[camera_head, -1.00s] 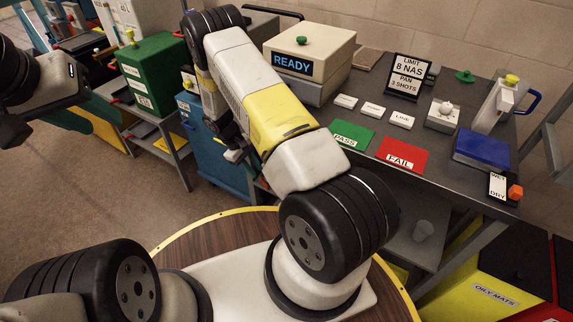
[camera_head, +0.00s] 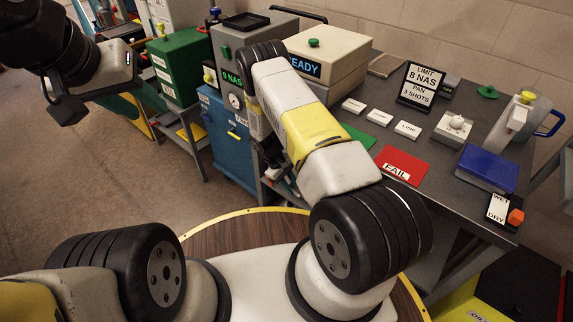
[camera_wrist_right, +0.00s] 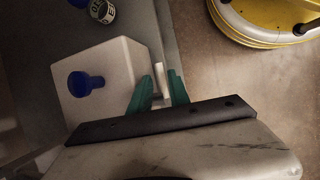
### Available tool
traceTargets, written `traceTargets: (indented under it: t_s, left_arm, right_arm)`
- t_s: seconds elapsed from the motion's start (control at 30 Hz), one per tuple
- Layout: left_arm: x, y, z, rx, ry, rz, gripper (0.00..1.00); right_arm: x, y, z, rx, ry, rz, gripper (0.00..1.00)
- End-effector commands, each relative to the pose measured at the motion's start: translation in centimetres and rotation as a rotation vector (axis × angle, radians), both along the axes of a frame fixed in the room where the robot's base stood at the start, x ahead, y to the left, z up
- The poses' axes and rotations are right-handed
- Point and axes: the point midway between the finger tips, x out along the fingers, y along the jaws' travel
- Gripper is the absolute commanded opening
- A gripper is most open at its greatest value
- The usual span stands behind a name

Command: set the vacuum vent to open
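In the right wrist view, a white box (camera_wrist_right: 108,62) with a round blue knob (camera_wrist_right: 86,84) stands on a grey surface. A small pale tab (camera_wrist_right: 161,80) shows at the box's right side. It may be the vent's handle, but I see no label. The teal fingers of my right gripper (camera_wrist_right: 160,85) lie on either side of the tab. I cannot tell whether they touch it. In the head view my right arm comes up from the lower right, and its gripper is mostly hidden near the blue cabinet (camera_head: 222,142). My left gripper (camera_head: 66,108) hangs away at the upper left, its fingers unclear.
The right wrist view shows a labelled can (camera_wrist_right: 102,11) near the box and a round yellow-rimmed object (camera_wrist_right: 245,28) at the upper right. In the head view, a dark table (camera_head: 455,185) on the right holds a READY box (camera_head: 335,52), signs and a blue block. Floor at left is clear.

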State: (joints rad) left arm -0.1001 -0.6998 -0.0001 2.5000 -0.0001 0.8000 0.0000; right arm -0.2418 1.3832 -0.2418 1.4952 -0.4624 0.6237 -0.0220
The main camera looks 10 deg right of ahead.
Motion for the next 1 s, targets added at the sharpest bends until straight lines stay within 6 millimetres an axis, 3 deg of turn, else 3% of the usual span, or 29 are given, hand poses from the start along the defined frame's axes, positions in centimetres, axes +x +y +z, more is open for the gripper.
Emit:
traceTargets:
  t_s: [0.2,0.47,0.6,1.0]
  left_arm:
    - [0.0,0.0,0.0,0.0,0.0,0.0,0.36]
    - [0.0,0.0,0.0,0.0,0.0,0.0,0.36]
    - [0.0,0.0,0.0,0.0,0.0,0.0,0.36]
    - [0.0,0.0,0.0,0.0,0.0,0.0,0.36]
  right_arm:
    - [-0.3,-0.7,-1.7,0.0,0.0,0.001,0.22]
    - [-0.3,-0.7,-1.8,0.001,-0.001,0.0,0.22]
    - [-0.4,-0.7,-1.8,0.001,-0.001,0.0,0.0]
    - [-0.5,-0.8,-1.9,0.022,-0.027,0.001,0.0]
